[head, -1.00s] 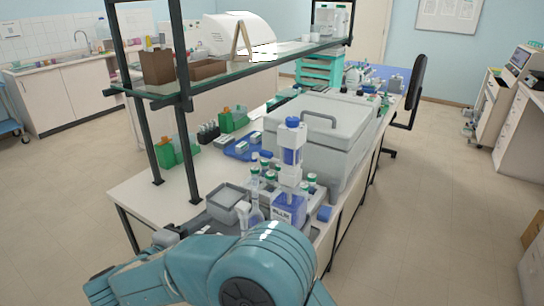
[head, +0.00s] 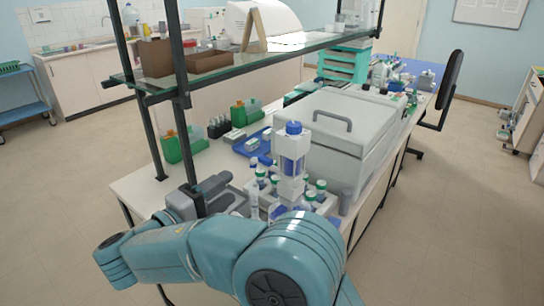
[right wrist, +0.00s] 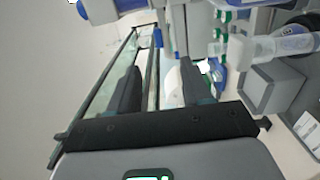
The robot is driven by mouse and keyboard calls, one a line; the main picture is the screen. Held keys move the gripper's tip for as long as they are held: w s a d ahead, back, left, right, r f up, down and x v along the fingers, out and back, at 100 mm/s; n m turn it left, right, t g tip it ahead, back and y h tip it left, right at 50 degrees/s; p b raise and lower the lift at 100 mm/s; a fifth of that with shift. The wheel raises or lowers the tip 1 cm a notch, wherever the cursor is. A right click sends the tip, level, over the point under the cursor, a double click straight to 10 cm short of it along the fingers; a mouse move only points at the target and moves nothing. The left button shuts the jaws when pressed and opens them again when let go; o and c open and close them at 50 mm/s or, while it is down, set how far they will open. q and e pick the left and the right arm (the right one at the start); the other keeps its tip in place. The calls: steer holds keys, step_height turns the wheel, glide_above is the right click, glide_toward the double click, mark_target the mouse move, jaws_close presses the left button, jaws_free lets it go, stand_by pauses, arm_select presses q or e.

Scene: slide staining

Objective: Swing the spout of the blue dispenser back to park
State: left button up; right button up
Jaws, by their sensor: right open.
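The blue dispenser (head: 291,165) stands upright on the bench, with a white body, a blue window and a blue cap. Its lower part is hidden behind my right arm. I cannot clearly pick out its spout. My right gripper (head: 222,188), dark grey, is left of the dispenser, beside the shelf post and apart from the dispenser. In the right wrist view its two dark fingers (right wrist: 160,75) are spread with nothing held between them. Blue and white parts, probably the dispenser (right wrist: 118,8), cross the top of that view. My left gripper is not in view.
A shelf post (head: 181,150) and glass shelf (head: 250,60) stand close to my right gripper. Vials with green caps (head: 318,190) crowd around the dispenser. A large grey lidded box (head: 345,135) is behind it.

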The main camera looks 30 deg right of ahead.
mark_target(262, 163)
steer(key=p+x, duration=0.3)
steer(key=x, duration=1)
steer(key=shift+w+d, duration=0.25)
steer(key=shift+d, duration=0.1)
steer(key=shift+w+d+p, duration=0.1)
steer(key=shift+d+p, duration=0.25)
steer(key=shift+d, duration=0.15)
jaws_close()
